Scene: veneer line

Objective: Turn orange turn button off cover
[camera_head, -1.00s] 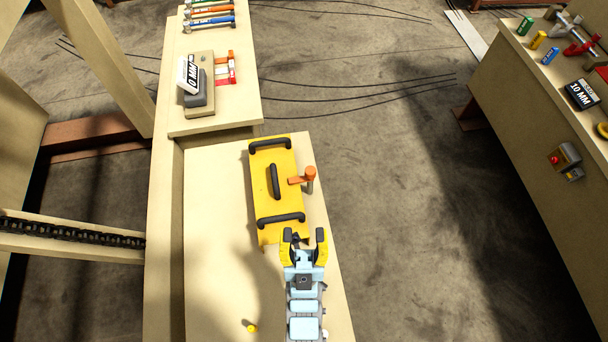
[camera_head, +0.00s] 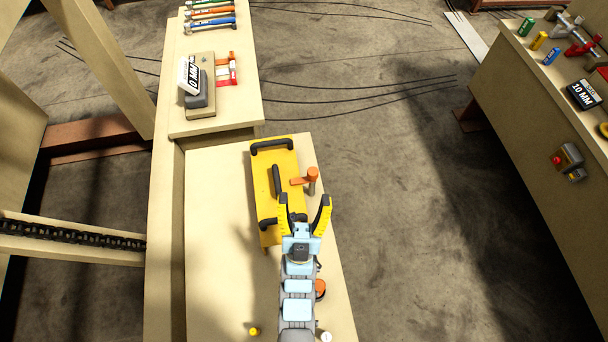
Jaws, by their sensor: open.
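The yellow cover (camera_head: 262,180) with black handles lies on the pale bench. The orange turn button (camera_head: 311,173) stands at the cover's right edge, and its orange tab (camera_head: 298,182) points left over that edge. My gripper (camera_head: 305,203) is open, with its two yellow-padded fingers spread and pointing away from me toward the turn button. It is just below the button in the picture, over the cover's near right part, and looks empty. The near right part of the cover and part of its near handle are hidden behind my gripper.
A second orange-topped piece (camera_head: 320,289) shows beside my arm. A small yellow knob (camera_head: 255,331) is at the near bench. A gauge block with a "MM" sign (camera_head: 200,88) and screwdriver-like tools (camera_head: 210,13) lie on the far bench. Another workbench (camera_head: 530,130) stands at right.

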